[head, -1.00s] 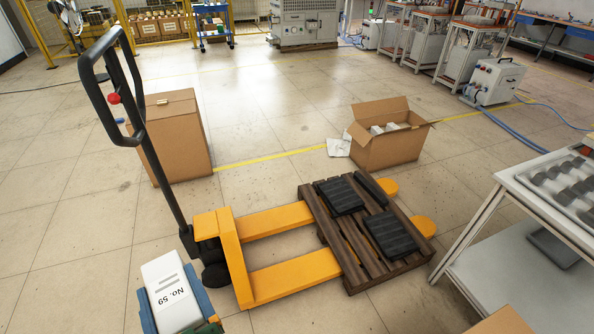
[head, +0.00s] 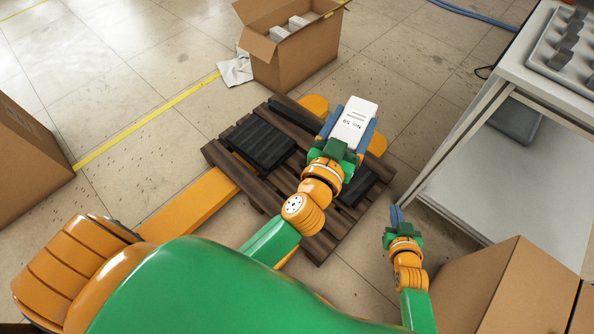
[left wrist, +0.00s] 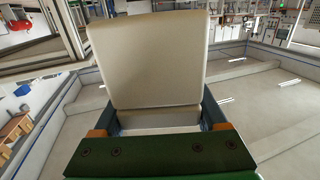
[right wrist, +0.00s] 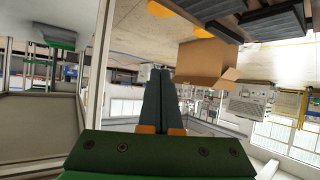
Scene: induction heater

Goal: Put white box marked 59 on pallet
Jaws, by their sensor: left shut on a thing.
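The white box marked No. 59 (head: 354,116) is between the blue fingers of my left gripper (head: 347,131), which is shut on it. In the head view it overlaps the right part of the wooden pallet (head: 325,236); its height above the pallet is hard to tell. The box's pale face fills the middle of the left wrist view (left wrist: 146,60). My right gripper (head: 396,214) is shut and empty, to the right of the pallet near the white table. Its blue fingers lie together in the right wrist view (right wrist: 158,98).
Black pads (head: 262,141) lie on the pallet, one partly hidden by my left arm. The pallet rests on a yellow pallet truck (head: 188,205). An open carton (head: 295,62) stands behind. A white table (head: 500,80) and a closed carton (head: 505,290) are at right.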

